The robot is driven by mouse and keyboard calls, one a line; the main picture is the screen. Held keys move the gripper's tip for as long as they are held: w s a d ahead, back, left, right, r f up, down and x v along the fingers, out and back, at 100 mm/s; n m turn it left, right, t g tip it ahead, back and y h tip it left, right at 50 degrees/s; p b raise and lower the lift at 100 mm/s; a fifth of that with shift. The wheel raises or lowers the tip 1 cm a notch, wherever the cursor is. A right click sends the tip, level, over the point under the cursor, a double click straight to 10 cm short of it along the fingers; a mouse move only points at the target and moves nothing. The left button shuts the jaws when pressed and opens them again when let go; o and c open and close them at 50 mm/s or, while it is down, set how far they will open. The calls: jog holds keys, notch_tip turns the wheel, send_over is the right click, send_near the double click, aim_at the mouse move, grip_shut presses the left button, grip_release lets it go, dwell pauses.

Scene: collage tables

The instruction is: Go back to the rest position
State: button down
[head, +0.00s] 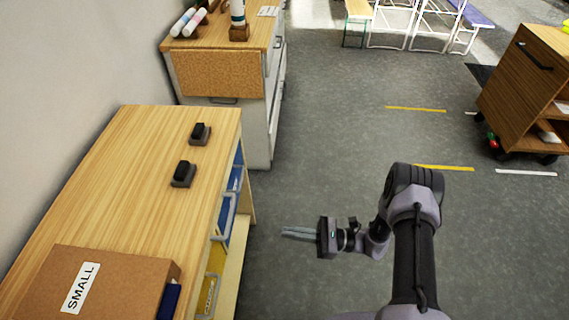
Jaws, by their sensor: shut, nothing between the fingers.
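My gripper (287,233) is shut and empty. It points left and hangs over the grey floor, just right of the near wooden cabinet (110,190). A gap of floor shows between the fingertips and the cabinet's handles. My arm is bent, with its links to the right of the gripper in the lower right of the head view.
Two small black blocks on grey bases (200,133) and (184,174) stand on the cabinet top, with a box labelled SMALL (100,285) nearer. A drawer cabinet (222,75) stands behind. A wheeled wooden cart (525,95) is at right. Open floor (340,130) lies between.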

notch_tip(320, 180, up, 18)
jog(key=s+f+n+g+h, duration=0.1)
jog(key=s+n+g+h, duration=0.2)
jog(key=n+g+h, duration=0.45)
jog(key=s+d+r+n+t+h, duration=0.3)
jog(key=s+d+r+t+h, duration=0.2)
jog(key=r, duration=0.3)
jog(key=s+d+r+n+t+h, duration=0.3)
jog(key=s+d+r+t+h, duration=0.2)
jog(key=r+t, duration=0.3)
jog(key=shift+s+d+h, duration=0.15)
jog(key=shift+s+h, duration=0.2)
jog(key=shift+s, duration=0.05)
jog(key=c, duration=2.1)
grip_release()
